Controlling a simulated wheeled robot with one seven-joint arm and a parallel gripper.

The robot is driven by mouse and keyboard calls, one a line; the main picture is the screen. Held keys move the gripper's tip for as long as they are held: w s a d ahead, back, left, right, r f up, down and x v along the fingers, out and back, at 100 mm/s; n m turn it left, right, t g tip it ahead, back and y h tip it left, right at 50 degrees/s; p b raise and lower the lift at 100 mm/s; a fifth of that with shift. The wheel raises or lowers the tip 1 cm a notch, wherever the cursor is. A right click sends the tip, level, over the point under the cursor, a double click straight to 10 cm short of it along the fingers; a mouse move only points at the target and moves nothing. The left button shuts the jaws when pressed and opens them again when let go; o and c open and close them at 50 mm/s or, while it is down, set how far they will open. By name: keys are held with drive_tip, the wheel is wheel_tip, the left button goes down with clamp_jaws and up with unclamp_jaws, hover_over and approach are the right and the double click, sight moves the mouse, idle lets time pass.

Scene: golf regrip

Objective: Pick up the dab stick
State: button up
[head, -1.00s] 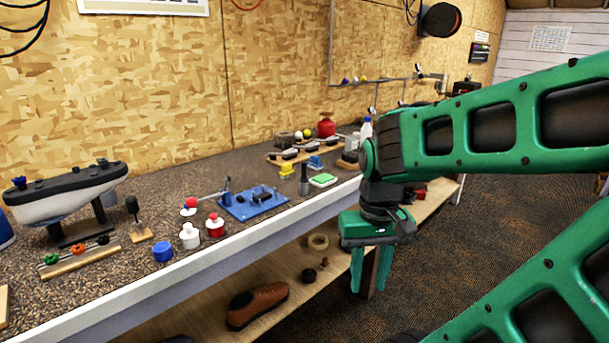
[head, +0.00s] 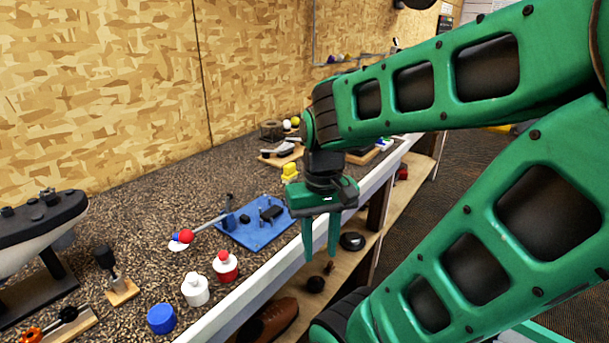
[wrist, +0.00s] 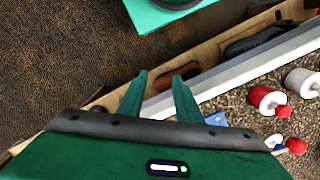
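No thing in view is clearly marked as the dab stick. A small tool with a black upright top (head: 104,257) stands in a wooden block at the left of the bench in the head view; it may be the dab stick, but I cannot tell for sure. My gripper (head: 320,256) hangs fingers down just past the bench's front edge, well to the right of that tool. Its two fingers are apart with nothing between them. In the wrist view, my gripper (wrist: 159,76) is also open and empty, and the black-topped tool is not seen.
A white bottle (head: 195,290), a red bottle (head: 225,267) and a blue cap (head: 161,319) stand near the bench's front edge. A boat-like model (head: 40,225) is far left.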

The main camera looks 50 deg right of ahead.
drive_tip(key=shift+w+a, duration=0.25)
drive_tip(key=shift+w, duration=0.2)
drive_tip(key=shift+o, duration=0.6)
drive_tip(key=shift+s+r, duration=0.15)
drive_tip(key=shift+s, duration=0.05)
drive_tip(key=w+d+r+m, duration=0.4)
drive_tip(key=d+r+m, duration=0.1)
drive_tip(key=w+d+r+m, duration=0.5)
drive_tip(key=d+r+m, duration=0.1)
drive_tip(key=w+d+r+m, duration=0.4)
drive_tip(key=d+r+m, duration=0.1)
drive_tip(key=shift+w+d+r+m, duration=0.2)
drive_tip(key=shift+w+r+m, duration=0.1)
drive_tip(key=shift+r+m, duration=0.1)
drive_tip(key=shift+m, duration=0.3)
drive_tip(key=f, duration=0.9)
drive_tip(key=shift+s+f, duration=0.3)
drive_tip(key=shift+f, duration=0.5)
clamp_jaws()
